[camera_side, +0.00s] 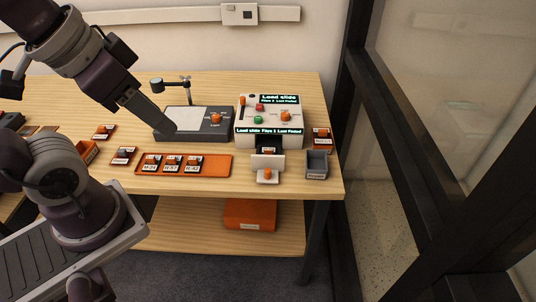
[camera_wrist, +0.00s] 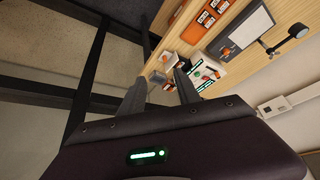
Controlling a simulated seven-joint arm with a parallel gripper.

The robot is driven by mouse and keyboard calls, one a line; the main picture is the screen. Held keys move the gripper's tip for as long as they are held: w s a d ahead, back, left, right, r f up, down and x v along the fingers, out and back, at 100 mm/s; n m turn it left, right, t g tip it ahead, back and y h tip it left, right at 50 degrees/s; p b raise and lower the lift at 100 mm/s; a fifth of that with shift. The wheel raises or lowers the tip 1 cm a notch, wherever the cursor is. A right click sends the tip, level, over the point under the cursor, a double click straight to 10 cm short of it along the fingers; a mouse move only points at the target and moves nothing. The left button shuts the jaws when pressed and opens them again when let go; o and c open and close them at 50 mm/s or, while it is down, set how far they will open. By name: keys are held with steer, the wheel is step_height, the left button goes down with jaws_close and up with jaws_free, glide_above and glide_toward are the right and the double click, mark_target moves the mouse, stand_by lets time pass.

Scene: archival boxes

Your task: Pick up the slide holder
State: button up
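Several small dark slide holders with orange knobs and white labels are in the side view. Three holders, one of them the middle holder (camera_side: 172,164), sit in a row in an orange tray (camera_side: 220,166). Loose holders lie left of the tray (camera_side: 123,155), farther back (camera_side: 103,132), and right of the white machine (camera_side: 321,139). I cannot tell which one the task names. My gripper (camera_side: 166,126) is above the table, in front of the grey pad device in the picture. In the wrist view my gripper (camera_wrist: 161,76) has its fingers apart with nothing held between them.
The white machine (camera_side: 248,128) shows "Load slide" on its screens. A dark item sits in its front slot. A grey bin (camera_side: 317,165) stands at the right table edge. A dark device with a pale pad (camera_side: 203,130) and a lamp arm stands behind the tray. A glass partition (camera_side: 450,80) stands right.

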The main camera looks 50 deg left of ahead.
steer(key=w+a+f+m+g, duration=0.2)
steer(key=w, duration=0.6)
steer(key=m+h, duration=0.3)
steer(key=m, duration=0.4)
glide_above(269, 149)
steer(key=s+a, duration=0.3)
step_height(269, 149, down, 22)
steer(key=x, duration=0.4)
steer(key=d+x, duration=0.1)
steer(key=x, duration=0.1)
steer(key=shift+w, duration=0.4)
steer(key=shift+w+d+f, duration=0.1)
steer(key=shift+w+f, duration=0.05)
steer(key=shift+f, duration=0.25)
jaws_close()
